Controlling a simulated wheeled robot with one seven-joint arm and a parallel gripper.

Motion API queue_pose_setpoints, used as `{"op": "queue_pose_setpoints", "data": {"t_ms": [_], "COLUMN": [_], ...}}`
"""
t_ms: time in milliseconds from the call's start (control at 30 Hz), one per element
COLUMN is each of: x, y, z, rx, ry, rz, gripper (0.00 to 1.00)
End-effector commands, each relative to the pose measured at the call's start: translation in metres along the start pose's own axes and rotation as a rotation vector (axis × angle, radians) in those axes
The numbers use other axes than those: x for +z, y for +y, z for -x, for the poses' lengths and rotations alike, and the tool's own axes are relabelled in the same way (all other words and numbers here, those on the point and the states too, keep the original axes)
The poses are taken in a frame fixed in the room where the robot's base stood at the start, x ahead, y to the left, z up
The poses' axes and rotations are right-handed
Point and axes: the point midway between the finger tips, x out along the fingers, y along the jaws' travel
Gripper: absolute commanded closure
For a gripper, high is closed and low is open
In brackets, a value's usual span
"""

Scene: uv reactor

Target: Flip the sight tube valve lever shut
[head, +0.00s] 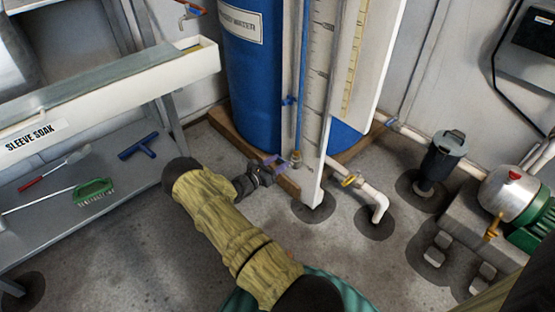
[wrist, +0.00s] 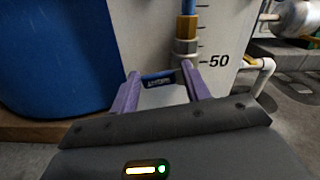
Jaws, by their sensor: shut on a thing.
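The sight tube (head: 301,80) is a thin upright blue tube beside a white graduated board (head: 318,100), in front of the blue tank (head: 255,80). Its metal fitting (wrist: 186,47) shows in the wrist view near the 50 mark. My gripper (head: 277,162) is low at the tube's foot. In the wrist view its purple fingertips (wrist: 160,72) are on either side of the blue valve lever (wrist: 158,80), which carries small lettering. They are shut on the lever, which runs crosswise between them. The valve body is partly hidden.
A white pipe with a yellow-handled valve (head: 350,180) is just right of the board. A sleeve soak trough (head: 120,85) and a shelf with a green brush (head: 93,190) are at left. A dark canister (head: 443,155) and a pump (head: 507,190) stand at right.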

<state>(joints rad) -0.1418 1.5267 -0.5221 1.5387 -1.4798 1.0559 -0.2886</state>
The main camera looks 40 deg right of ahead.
Motion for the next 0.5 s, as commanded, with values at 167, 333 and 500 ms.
{"op": "queue_pose_setpoints", "data": {"t_ms": [167,333,500], "x": [0.0081,0.0066,0.0054], "y": [-0.0016,-0.0021,-0.0019], "z": [0.0012,0.0009,0.0008], "rx": [0.003,0.001,0.000], "ry": [0.000,0.002,0.002], "rz": [-0.126,-0.186,-0.191], "gripper": [0.76,0.76,0.76]}}
